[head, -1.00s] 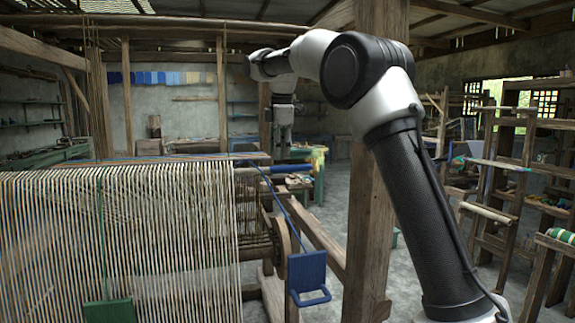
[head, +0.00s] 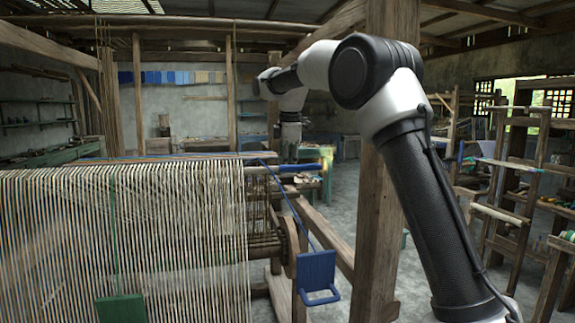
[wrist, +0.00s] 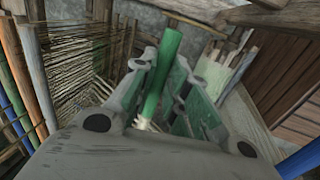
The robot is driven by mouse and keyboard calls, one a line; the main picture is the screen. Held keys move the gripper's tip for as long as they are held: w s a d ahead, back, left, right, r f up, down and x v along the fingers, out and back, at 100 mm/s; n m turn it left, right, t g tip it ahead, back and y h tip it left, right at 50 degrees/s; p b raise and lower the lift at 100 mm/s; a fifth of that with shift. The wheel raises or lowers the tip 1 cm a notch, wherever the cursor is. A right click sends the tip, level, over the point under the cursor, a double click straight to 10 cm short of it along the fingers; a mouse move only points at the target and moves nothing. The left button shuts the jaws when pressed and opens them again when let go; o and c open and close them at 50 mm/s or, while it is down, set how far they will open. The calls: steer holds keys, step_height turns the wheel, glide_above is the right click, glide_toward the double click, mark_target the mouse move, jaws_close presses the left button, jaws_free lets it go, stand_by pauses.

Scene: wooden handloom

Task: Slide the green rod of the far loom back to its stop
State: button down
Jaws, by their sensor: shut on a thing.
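In the wrist view a green rod (wrist: 163,70) stands lengthwise between the two fingers of my gripper (wrist: 168,95), and the gripper is shut on it. In the head view my gripper (head: 290,152) points down beyond the near loom's warp, at the end of my arm. It is small and dark there, and I cannot make out the green rod in its fingers. The far loom and the rod's stop cannot be told clearly in either view.
The near loom's warp (head: 180,230) fills the left front. A thick wooden post (head: 385,210) stands beside my arm. Wooden racks (head: 510,170) stand at the right.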

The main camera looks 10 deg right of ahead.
steer(key=s+r, duration=0.3)
steer(key=s, duration=0.6)
steer(key=c, duration=1.4)
jaws_free()
steer(key=shift+f, duration=0.1)
steer(key=r, duration=0.4)
steer(key=s+r, duration=0.1)
steer(key=r, duration=0.3)
steer(key=s+r, duration=0.1)
steer(key=r, duration=0.2)
steer(key=shift+s+r, duration=0.2)
steer(key=shift+r, duration=0.2)
